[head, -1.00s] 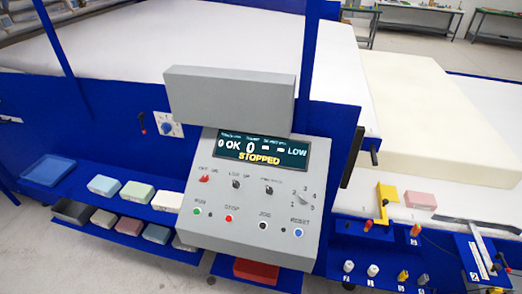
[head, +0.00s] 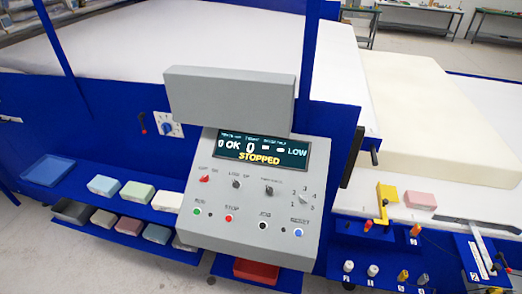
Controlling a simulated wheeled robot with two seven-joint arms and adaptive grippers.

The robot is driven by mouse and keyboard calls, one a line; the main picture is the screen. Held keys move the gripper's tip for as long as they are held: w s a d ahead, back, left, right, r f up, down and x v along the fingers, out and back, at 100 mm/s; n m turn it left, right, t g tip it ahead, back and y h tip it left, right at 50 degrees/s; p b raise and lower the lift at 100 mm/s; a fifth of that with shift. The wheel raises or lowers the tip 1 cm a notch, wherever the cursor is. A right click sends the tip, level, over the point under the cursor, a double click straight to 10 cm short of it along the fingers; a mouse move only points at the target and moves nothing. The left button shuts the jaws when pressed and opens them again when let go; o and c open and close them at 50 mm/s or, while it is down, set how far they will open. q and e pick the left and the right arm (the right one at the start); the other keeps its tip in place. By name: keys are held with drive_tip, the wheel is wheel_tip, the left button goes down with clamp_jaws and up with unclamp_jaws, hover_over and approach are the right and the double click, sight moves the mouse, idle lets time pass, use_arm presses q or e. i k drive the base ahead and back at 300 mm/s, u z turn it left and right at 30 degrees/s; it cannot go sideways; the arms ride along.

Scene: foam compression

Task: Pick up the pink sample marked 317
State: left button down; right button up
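A pink block (head: 420,200) lies on the white surface at the right, beside a yellow block. Another pink block (head: 130,226) sits on the lower blue shelf at the left, between a beige block and a grey block. No number can be read on either pink block at this size, so I cannot tell which is marked 317. Neither of my grippers is in view.
A grey control panel (head: 212,188) reading STOPPED stands in the middle. Left shelves hold a blue tray (head: 48,171) and several pale blocks. A red tray (head: 255,270) sits below the panel. A large cream foam slab (head: 435,120) lies at the right, above several small fittings.

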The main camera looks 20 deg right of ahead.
sight(417, 200)
drive_tip(key=z, duration=4.35)
drive_tip(key=i, duration=2.95)
drive_tip(key=u, duration=2.3)
